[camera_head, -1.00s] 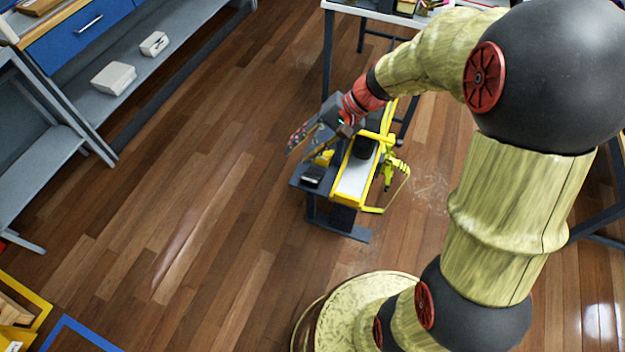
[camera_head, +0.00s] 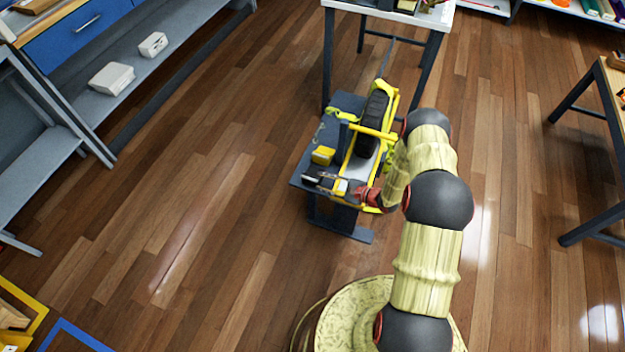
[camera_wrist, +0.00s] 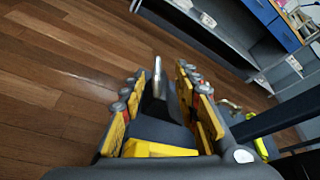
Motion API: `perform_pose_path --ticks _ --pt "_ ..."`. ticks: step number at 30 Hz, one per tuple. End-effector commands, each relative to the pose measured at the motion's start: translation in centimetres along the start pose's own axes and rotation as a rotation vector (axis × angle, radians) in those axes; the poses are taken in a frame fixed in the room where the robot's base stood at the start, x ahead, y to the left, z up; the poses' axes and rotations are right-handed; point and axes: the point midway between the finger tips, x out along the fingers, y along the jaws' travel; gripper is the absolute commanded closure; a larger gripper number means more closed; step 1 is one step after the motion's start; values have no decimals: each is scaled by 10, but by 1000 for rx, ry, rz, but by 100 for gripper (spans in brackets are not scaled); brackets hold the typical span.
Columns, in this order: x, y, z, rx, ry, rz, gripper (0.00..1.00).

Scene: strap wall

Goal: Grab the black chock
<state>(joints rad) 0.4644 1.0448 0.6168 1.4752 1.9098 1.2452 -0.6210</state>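The black chock (camera_head: 311,179) lies at the front left edge of a dark bench top and is partly hidden by my gripper in the head view. My gripper (camera_head: 324,183) is low over that edge, reaching left, with its fingers at the chock. In the wrist view, a dark wedge-like block with a shiny edge, which looks like the chock (camera_wrist: 156,98), sits between the two rows of yellow finger pads of my gripper (camera_wrist: 162,80). The fingers look open around it; firm contact on both sides does not show.
A yellow block (camera_head: 322,155) sits just behind the chock on the bench top (camera_head: 345,104). A black wheel (camera_head: 373,120) stands in a yellow frame (camera_head: 393,100) to the right. Grey shelves (camera_head: 128,93) stand at the left. The wooden floor (camera_head: 215,190) between is clear.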

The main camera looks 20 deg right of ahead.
Motion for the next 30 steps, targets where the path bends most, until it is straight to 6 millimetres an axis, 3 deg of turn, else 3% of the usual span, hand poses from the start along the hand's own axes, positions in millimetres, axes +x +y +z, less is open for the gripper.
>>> perform_pose_path --ticks 2,6,22,30 --pt "-1 9 -14 21 18 -20 68" --pt "6 13 -22 29 27 -33 68" --pt "68 9 -10 29 25 -30 68" --pt "77 6 -8 30 27 -33 68"
